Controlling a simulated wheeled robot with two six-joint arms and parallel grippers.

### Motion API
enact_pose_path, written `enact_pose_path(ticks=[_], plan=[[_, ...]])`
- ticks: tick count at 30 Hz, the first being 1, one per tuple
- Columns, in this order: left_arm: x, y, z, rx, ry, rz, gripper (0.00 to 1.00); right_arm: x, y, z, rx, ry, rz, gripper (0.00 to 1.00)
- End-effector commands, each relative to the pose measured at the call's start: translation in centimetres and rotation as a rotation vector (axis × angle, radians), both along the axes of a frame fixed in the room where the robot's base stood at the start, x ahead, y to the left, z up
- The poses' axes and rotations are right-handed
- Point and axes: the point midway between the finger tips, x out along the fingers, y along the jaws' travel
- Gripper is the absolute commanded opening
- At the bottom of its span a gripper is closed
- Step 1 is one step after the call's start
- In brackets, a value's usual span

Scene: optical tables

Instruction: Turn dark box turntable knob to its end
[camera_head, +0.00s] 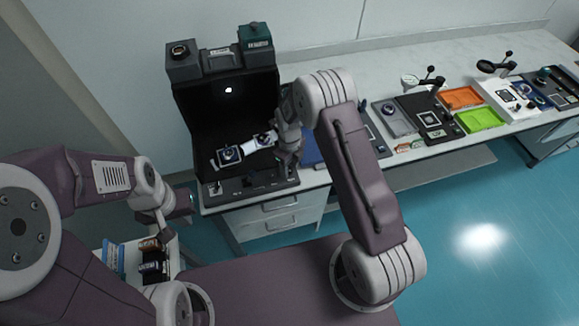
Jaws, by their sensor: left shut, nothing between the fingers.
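The dark box (222,112) is a black open-fronted enclosure on the bench at the back left, with a black base panel along its front. I cannot make out the turntable knob for certain. My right gripper (286,158) points down at the right front of the dark box; its fingers are too small and dark to tell open from shut. My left gripper (187,201) is shut and empty, left of the box's front edge.
The white bench (390,70) runs to the right, with an orange tray (461,98), a green tray (479,120) and several instruments on it. Drawers (272,220) lie below the dark box. Small boxes (152,262) stand on a shelf at the lower left. The teal floor at right is clear.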

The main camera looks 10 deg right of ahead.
Motion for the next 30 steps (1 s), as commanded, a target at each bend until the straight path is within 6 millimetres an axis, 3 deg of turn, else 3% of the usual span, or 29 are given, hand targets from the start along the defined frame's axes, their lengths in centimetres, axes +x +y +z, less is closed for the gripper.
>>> enact_pose_path(ticks=[10,21,30], plan=[[0.0,0.0,-0.1,0.0,0.0,0.0,0.0,0.0,0.0,0.3,0.0,0.0,0.0,0.49],[0.0,0.0,-1.0,0.0,0.0,0.0,0.0,0.1,0.0,7.5,0.0,-0.004,0.0,0.49],[0.0,0.0,-1.0,0.0,0.0,0.0,0.0,-0.1,0.0,9.1,0.0,0.001,0.0,0.49]])
